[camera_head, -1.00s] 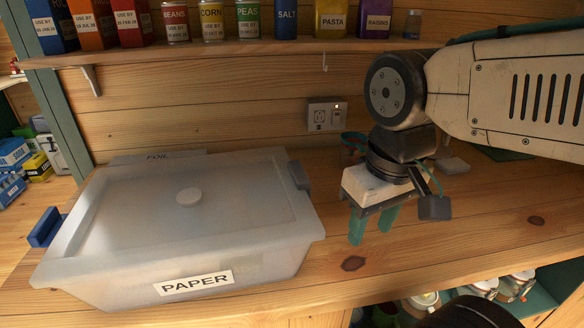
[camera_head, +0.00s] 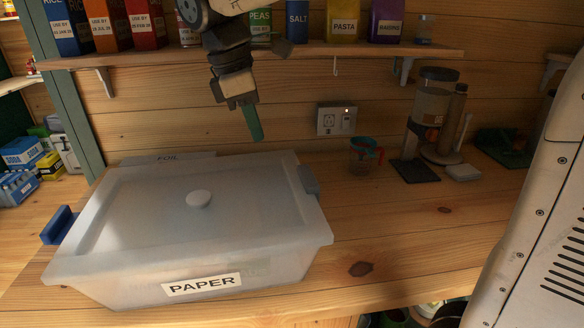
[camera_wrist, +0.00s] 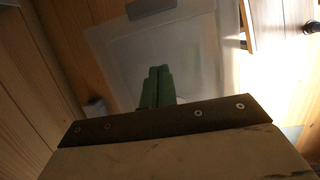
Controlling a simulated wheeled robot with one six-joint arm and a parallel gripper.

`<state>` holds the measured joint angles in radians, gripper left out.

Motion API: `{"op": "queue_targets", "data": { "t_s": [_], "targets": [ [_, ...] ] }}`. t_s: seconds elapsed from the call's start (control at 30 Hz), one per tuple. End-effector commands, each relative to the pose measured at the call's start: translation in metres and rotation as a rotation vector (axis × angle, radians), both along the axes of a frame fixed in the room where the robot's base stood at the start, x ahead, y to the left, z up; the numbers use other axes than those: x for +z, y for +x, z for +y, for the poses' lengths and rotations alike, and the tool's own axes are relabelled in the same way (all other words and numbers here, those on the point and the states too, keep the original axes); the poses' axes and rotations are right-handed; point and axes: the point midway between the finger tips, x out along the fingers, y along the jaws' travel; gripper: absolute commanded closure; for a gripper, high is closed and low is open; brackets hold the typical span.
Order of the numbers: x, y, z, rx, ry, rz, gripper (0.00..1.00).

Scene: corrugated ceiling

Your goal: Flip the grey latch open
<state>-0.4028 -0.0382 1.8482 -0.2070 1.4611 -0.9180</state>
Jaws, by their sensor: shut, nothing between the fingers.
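A translucent grey bin (camera_head: 110,262) labelled PAPER stands on the wooden counter with its lid (camera_head: 150,205) on. The grey latch (camera_head: 308,179) is on the bin's right side and looks upright against the rim. A blue latch (camera_head: 57,225) sticks out on the left side. My gripper (camera_head: 256,137) hangs above the back right of the bin, up and left of the grey latch and clear of it. In the wrist view its green fingers (camera_wrist: 157,86) are together and empty, with the pale bin (camera_wrist: 110,45) beyond them.
A shelf (camera_head: 290,55) with boxes and tins runs along the wall close to my gripper. A socket (camera_head: 337,119), a glass cup (camera_head: 364,155) and a coffee grinder (camera_head: 432,115) are to the right.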

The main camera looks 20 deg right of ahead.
Motion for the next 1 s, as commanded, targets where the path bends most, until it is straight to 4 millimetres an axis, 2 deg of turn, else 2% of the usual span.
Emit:
{"op": "queue_targets", "data": {
  "t_s": [0.43, 0.57, 0.67, 1.0],
  "targets": [
    [-0.002, -0.002, -0.002, 0.045, -0.001, 0.018, 1.0],
    [-0.01, -0.002, -0.004, 0.044, -0.002, 0.02, 1.0],
    [-0.023, -0.003, -0.007, 0.043, -0.002, 0.021, 1.0],
    [-0.093, -0.006, -0.024, 0.043, -0.002, 0.021, 1.0]
  ]
}}
